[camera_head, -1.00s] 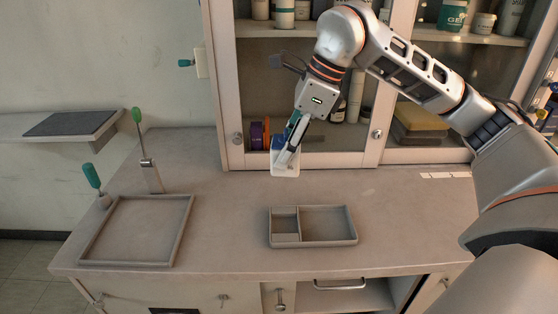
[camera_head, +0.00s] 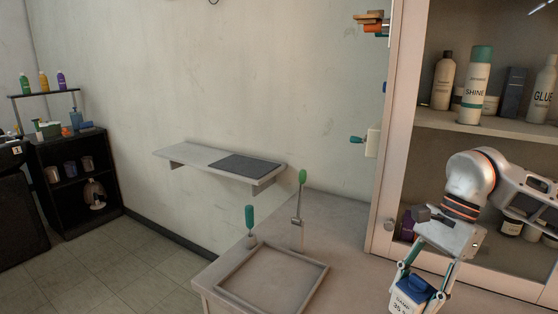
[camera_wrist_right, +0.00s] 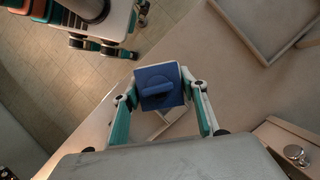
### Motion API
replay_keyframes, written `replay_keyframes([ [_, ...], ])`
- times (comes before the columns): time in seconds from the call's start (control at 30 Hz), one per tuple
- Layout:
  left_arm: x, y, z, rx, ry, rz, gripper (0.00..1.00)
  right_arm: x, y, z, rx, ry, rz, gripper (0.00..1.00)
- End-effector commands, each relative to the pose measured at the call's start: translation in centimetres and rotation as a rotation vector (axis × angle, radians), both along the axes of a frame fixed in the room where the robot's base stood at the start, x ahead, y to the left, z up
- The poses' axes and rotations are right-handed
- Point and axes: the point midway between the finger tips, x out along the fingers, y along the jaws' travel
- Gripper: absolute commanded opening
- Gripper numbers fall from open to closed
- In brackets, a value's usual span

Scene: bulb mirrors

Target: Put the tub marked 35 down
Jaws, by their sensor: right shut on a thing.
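The tub marked 35 (camera_head: 408,301) is white with a blue lid and a label on its front. It is at the lower right of the head view, its bottom cut off by the frame edge. My right gripper (camera_head: 421,284) is shut on it, one finger on each side. In the right wrist view the blue lid (camera_wrist_right: 158,88) faces the camera between the fingers. Part of what looks like my left arm (camera_wrist_right: 92,25) shows at the upper left of that view; its jaw state is unclear. My left gripper is not in the head view.
A wall shelf (camera_head: 185,154) carries a dark mat (camera_head: 250,167) with nothing on it. An empty square tray (camera_head: 316,290) lies on the counter, with a green-handled lever (camera_head: 301,205) and a teal-handled one (camera_head: 250,222) behind it. The cabinet (camera_head: 384,200) stands at right.

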Motion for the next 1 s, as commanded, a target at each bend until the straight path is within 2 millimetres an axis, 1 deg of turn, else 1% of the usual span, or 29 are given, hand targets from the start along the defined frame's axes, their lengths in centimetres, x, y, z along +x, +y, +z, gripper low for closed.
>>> replay_keyframes([
  [0.1,0.0,0.0,0.1,-0.001,0.0,0.0,0.38,-0.4,0.8,-1.4,-0.002,0.0,0.208,0.16],
  [0.27,-0.1,0.0,0.1,-0.003,0.002,0.001,0.38,-1.1,1.4,-3.4,-0.003,-0.001,0.504,0.16],
  [0.4,-0.1,-0.1,0.2,-0.004,0.003,0.001,0.38,-1.6,1.7,-5.0,-0.004,0.0,0.751,0.16],
  [0.53,-0.1,-0.1,0.2,-0.004,0.003,0.001,0.38,-2.1,1.6,-6.2,-0.002,-0.001,0.94,0.16],
  [0.6,-0.1,-0.1,0.2,-0.004,0.003,0.002,0.38,-2.2,1.5,-6.6,-0.001,-0.001,1.014,0.16],
  [0.73,-0.1,-0.1,0.3,-0.005,0.003,0.001,0.38,-2.4,1.4,-7.2,0.001,-0.002,1.098,0.16],
  [1.0,-0.2,-0.1,0.3,-0.006,0.004,0.001,0.38,-2.5,1.4,-7.3,0.002,-0.003,1.121,0.16],
])
